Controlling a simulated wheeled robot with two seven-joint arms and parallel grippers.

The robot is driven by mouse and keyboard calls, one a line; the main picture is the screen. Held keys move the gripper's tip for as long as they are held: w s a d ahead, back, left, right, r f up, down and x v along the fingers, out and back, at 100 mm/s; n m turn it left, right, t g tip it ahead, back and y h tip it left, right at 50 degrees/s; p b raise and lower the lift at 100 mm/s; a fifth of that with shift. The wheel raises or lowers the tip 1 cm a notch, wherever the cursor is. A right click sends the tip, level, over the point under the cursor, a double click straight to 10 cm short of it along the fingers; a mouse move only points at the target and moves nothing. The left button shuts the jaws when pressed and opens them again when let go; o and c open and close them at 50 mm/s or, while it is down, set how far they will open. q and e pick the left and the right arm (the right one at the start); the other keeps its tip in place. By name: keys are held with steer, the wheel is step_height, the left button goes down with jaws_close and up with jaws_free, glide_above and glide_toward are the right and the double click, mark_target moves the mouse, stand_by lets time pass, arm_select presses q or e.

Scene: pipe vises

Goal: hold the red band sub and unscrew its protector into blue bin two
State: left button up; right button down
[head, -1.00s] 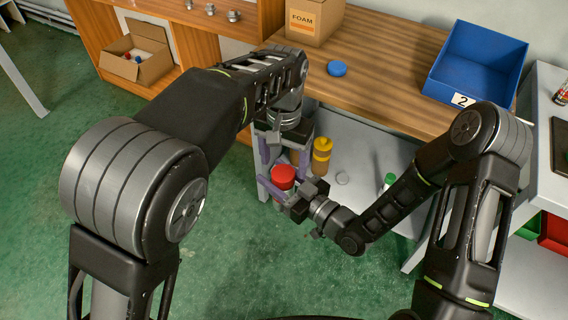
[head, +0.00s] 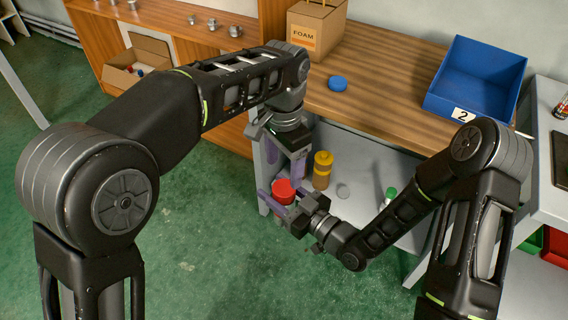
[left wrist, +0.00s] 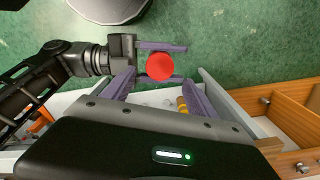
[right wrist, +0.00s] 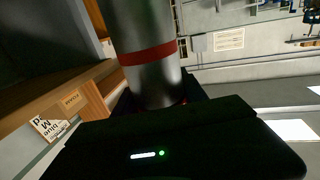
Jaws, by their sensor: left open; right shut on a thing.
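The sub is a steel cylinder with a red band (right wrist: 150,54), upright in the right wrist view. Its red protector (head: 283,188) caps the top and shows as a red disc (left wrist: 160,66) in the left wrist view. My right gripper (head: 287,205) is shut on the sub from the right, below the protector. My left gripper (head: 286,168) is open and points down above the protector; in the left wrist view its purple fingers (left wrist: 158,88) stand apart, with the red disc just beyond their tips. Blue bin two (head: 468,125), labelled 2, stands on the bench at the right.
A blue cap (head: 338,83) lies on the wooden bench (head: 385,75). A foam box (head: 316,28) stands at its back left. A yellow-orange bottle (head: 322,170) and a green-capped item (head: 390,193) stand on the lower shelf. The bench edge lies close beside my left wrist.

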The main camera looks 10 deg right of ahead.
mark_target(284, 187)
arm_select(q)
steer(key=shift+f, duration=4)
steer(key=c, duration=1.5)
steer(key=shift+o, duration=0.2)
steer(key=n, duration=0.2)
steer(key=shift+n, duration=0.3)
